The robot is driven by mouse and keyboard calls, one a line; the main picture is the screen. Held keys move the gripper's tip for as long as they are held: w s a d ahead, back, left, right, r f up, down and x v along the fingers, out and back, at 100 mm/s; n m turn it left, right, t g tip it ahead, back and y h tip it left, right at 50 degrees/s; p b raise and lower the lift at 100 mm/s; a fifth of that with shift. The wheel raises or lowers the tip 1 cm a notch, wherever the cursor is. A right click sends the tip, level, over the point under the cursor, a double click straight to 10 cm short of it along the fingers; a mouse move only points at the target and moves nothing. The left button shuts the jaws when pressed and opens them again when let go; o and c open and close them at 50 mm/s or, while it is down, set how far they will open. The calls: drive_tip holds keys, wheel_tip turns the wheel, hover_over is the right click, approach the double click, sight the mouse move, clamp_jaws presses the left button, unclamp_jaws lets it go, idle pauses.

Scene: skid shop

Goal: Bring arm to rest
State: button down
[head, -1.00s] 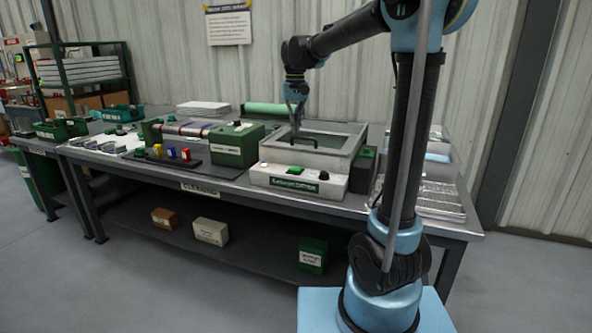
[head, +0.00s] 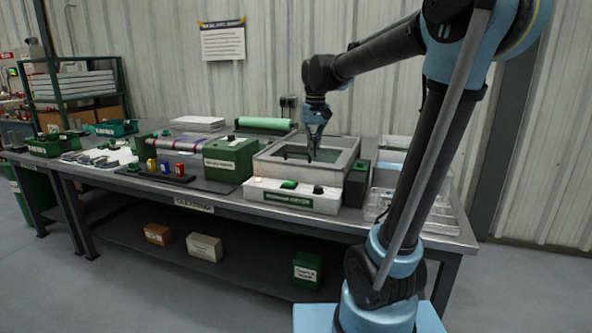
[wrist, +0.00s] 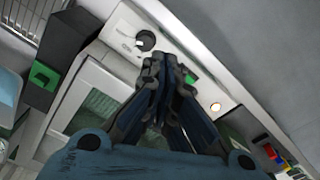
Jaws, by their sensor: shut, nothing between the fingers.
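My gripper (head: 311,157) hangs from my bent arm with its fingers pointing down, over the grey-framed box with a front control panel. In the wrist view my gripper (wrist: 168,62) is shut, its fingertips together with nothing between them. Beyond the tips lie the white control panel (wrist: 210,90), a black knob (wrist: 145,40) and part of a green button (wrist: 190,78). The gap between the fingertips and the box is hard to judge.
The box (head: 345,168) stands on a long workbench (head: 225,207). A green roll (head: 264,123) lies behind. Small coloured blocks (head: 164,168) stand left. Grey floor (head: 150,300) is open in front.

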drive_tip(key=s+d+f, duration=0.4)
drive_tip(key=s+f, duration=0.2)
drive_tip(key=s, duration=0.2)
drive_tip(key=s+d+f+m+t, duration=0.1)
drive_tip(key=s+d+f, duration=0.4)
drive_tip(key=s+f, duration=0.2)
drive_tip(key=s+d+f, duration=0.4)
drive_tip(key=s+f, duration=0.3)
drive_tip(key=s, duration=0.1)
drive_tip(key=shift+s+d+f+t, duration=0.2)
drive_tip(key=shift+s+t, duration=0.1)
drive_tip(key=shift+s, duration=0.1)
drive_tip(key=shift+w, duration=0.1)
drive_tip(key=shift+w+f, duration=0.2)
drive_tip(key=shift+w, duration=0.15)
